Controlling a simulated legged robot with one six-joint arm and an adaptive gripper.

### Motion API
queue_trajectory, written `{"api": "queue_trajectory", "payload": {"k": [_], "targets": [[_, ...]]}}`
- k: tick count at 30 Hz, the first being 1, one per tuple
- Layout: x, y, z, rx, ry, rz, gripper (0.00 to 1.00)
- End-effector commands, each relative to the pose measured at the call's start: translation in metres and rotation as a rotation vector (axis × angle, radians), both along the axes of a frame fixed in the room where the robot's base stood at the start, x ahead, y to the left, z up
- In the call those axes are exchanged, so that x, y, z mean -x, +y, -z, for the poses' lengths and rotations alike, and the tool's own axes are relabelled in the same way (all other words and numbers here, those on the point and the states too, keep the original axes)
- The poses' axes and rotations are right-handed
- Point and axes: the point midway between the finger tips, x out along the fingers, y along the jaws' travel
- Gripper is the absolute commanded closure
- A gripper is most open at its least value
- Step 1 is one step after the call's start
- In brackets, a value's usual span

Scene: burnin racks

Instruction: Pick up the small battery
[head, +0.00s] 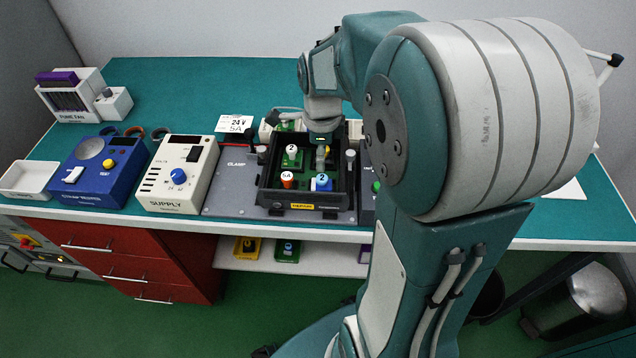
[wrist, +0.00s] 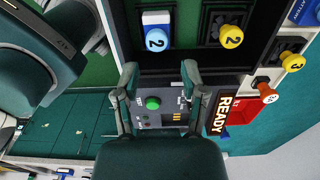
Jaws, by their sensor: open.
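A black open box (head: 300,214) in the head view holds a blue piece labelled 2 (head: 323,183), an orange 5A piece (head: 287,178) and a white-topped piece labelled 2 (head: 291,150). The wrist view shows a blue-and-white block labelled 2 (wrist: 157,31) and a yellow knob labelled 2 (wrist: 230,36). My gripper (wrist: 160,72) is open and empty, its fingers apart over a panel with a green button (wrist: 153,103). In the head view my arm partly hides the box's far side.
A cream supply unit (head: 178,172) and a blue unit (head: 98,168) stand left of the box. A white tray (head: 30,180) lies at the far left. A red READY panel (wrist: 228,115) and a yellow knob labelled 3 (wrist: 292,62) show in the wrist view.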

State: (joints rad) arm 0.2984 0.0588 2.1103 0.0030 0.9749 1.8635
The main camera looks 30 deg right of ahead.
Motion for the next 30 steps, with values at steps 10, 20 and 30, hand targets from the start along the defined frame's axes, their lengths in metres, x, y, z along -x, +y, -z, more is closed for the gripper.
{"api": "queue_trajectory", "payload": {"k": [10,20,30], "targets": [[0.004,0.003,0.038,0.002,0.003,-0.002,0.45],[0.005,0.002,0.070,0.003,-0.001,-0.003,0.45],[0.004,0.002,0.070,0.003,-0.001,-0.003,1.00]]}}
